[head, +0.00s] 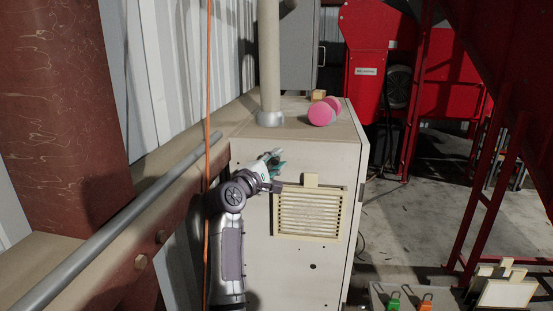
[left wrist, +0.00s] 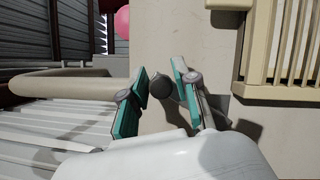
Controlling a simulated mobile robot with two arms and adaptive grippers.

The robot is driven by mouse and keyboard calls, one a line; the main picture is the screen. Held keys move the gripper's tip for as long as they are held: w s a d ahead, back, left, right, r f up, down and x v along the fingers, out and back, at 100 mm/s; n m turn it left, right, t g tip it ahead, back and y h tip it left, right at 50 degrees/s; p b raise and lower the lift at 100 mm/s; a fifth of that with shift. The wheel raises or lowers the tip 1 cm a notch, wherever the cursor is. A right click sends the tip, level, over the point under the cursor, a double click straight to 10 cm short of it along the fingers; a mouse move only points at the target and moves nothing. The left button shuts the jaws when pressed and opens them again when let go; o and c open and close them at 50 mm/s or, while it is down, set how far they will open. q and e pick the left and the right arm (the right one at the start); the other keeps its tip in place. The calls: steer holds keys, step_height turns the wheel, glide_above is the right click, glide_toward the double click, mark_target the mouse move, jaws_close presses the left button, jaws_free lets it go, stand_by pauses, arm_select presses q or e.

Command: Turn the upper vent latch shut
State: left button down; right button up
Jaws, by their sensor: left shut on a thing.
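The cream slatted vent (head: 308,233) is on the front of the pale cabinet. A tan tab (head: 311,180), which looks like the upper latch, stands upright at the middle of its top edge. In the left wrist view the tab (left wrist: 229,4) is cut off by the top border. My left gripper (head: 274,160) is above and left of the vent, apart from the tab. Its teal pads are shut on a dark round piece (left wrist: 160,88); I cannot tell whether this is fixed to the cabinet. My right gripper is not in view.
A pink round object (head: 322,115) and a small tan block (head: 318,95) are on the cabinet top (head: 290,129). A vertical pipe (head: 269,60) stands there too. Open floor lies right of the cabinet.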

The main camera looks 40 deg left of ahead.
arm_select(q)
steer(key=shift+s+a+r, duration=0.15)
steer(key=shift+a, duration=0.1)
steer(key=c, duration=1.3)
jaws_free()
steer(key=shift+o, duration=1.3)
steer(key=shift+s+a, duration=0.2)
steer(key=shift+a, duration=0.05)
steer(key=shift+d, duration=0.1)
steer(key=shift+s+d, duration=0.15)
steer(key=shift+s, duration=0.1)
steer(key=s, duration=0.6)
steer(key=shift+s+d+f, duration=0.35)
steer(key=shift+s+f, duration=0.05)
